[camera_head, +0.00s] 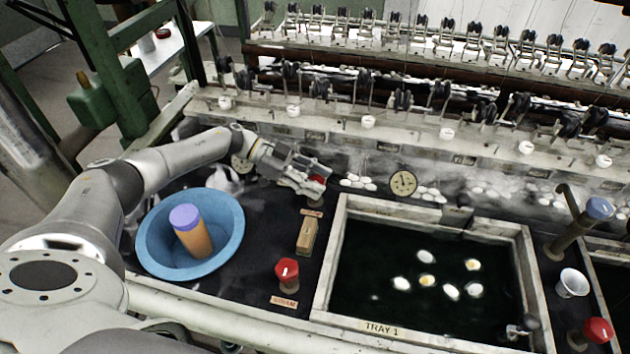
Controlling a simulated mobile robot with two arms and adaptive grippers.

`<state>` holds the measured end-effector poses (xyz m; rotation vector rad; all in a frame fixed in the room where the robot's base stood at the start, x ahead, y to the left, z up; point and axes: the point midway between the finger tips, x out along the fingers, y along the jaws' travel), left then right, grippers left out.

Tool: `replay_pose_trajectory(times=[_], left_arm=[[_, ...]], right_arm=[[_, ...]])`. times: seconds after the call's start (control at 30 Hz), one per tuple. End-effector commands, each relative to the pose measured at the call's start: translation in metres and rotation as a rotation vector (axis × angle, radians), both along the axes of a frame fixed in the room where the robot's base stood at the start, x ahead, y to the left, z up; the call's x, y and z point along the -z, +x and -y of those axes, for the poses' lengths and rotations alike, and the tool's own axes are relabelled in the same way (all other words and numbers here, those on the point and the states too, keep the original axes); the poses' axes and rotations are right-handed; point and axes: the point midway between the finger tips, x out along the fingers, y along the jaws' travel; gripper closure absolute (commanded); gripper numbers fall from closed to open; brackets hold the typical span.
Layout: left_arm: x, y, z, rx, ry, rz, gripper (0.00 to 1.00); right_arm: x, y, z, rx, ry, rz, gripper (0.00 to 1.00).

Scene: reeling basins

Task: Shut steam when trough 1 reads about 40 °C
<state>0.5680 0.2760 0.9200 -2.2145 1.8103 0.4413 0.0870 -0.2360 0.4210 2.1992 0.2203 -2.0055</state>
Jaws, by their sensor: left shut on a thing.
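The trough marked TRAY 1 (381,328) has a pale frame and dark water with several white and yellowish cocoons. A round dial gauge (403,183) stands behind its back edge; its reading is too small to tell. A red knob (287,268) with a label reading STEAM (284,302) stands left of the trough's front. My left gripper (306,181) is at the back, left of the gauge, shut on a small red knob (318,180) that it mostly hides. A small label (312,213) lies in front of it, unreadable. My right gripper is out of view.
A blue basin (150,234) holding an orange cylinder with a purple top (190,230) stands beneath my left arm. A wooden block (306,235) lies between basin and trough.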

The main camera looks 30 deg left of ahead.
Motion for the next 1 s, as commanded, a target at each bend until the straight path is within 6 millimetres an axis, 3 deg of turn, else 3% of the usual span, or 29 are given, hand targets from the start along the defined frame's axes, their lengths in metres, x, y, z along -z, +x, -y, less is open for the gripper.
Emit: replay_pose_trajectory(times=[0.1,0.13,0.3,0.67,1.0], left_arm=[[0.000,0.000,0.000,-0.001,0.000,0.000,0.85],[0.000,0.000,0.000,-0.001,0.000,0.000,0.57],[0.000,0.000,0.000,-0.001,0.000,0.000,0.39],[-0.002,0.000,-0.004,-0.003,0.000,0.001,0.39],[-0.026,-0.011,-0.061,-0.006,0.001,0.001,0.39]], right_arm=[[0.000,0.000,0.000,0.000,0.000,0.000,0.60],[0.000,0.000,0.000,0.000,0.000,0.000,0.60],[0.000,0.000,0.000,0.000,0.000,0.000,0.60],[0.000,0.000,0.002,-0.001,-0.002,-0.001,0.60],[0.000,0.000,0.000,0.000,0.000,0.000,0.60]])
